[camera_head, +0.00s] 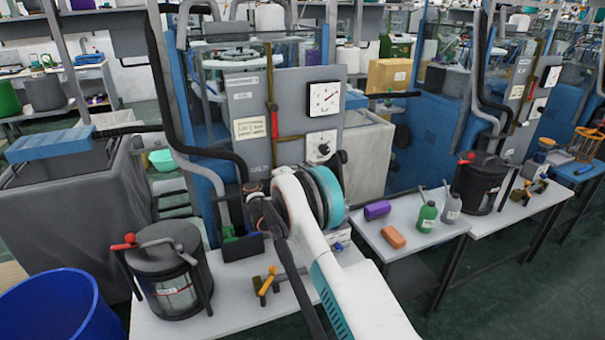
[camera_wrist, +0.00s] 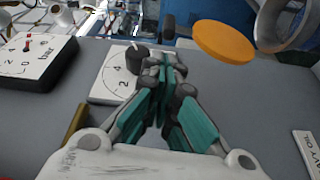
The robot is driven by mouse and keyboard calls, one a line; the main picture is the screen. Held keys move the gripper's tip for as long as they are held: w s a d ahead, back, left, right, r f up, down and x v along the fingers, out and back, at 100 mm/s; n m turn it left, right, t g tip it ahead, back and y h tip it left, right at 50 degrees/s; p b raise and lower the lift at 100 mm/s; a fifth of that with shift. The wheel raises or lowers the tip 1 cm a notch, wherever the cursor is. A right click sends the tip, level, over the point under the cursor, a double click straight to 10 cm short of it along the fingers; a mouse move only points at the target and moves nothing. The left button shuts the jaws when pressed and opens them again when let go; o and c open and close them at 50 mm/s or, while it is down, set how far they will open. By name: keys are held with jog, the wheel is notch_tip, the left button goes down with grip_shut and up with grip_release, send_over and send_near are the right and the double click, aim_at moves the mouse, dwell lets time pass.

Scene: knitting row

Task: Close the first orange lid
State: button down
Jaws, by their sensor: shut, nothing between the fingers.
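The orange lid (camera_wrist: 225,42) is a flat round disc in the upper right of the wrist view. It stands out beside a grey metal ring (camera_wrist: 270,25), whose opening is uncovered. My gripper (camera_wrist: 168,65) has its fingers together with nothing between them. In the picture its tips are left of and below the lid, apart from it, in front of a white dial (camera_wrist: 115,75). In the head view my arm hides the gripper, and I cannot make out the lid or ring there.
A grey panel carries a pressure gauge (camera_head: 323,98) and a lower dial (camera_head: 321,145). Left of my arm, a black pot (camera_head: 170,265) stands on a white table near a blue bin (camera_head: 55,305). On another table are a purple object (camera_head: 377,210), an orange block (camera_head: 393,237) and a green bottle (camera_head: 427,217).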

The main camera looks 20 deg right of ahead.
jog(key=x, duration=0.4)
jog(key=shift+w+d+r+b, duration=0.1)
jog(key=shift+w+d+b, duration=0.05)
jog(key=shift+d+b, duration=0.2)
jog(key=shift+s+m+h+b, duration=0.3)
jog(key=shift+s+m+b, duration=0.15)
jog(key=shift+s+m, duration=0.3)
jog(key=s+f+m+g+h+b, duration=0.2)
jog(key=s+f+m+h+b, duration=0.1)
jog(key=s+f+m+b, duration=0.6)
jog(key=shift+s+d+f+m+b, duration=0.4)
jog(key=shift+s+m, duration=0.55)
jog(key=shift+s, duration=0.95)
jog(key=shift+a+f+g, duration=0.2)
jog(key=shift+f+g, duration=0.1)
jog(key=shift+f, duration=0.05)
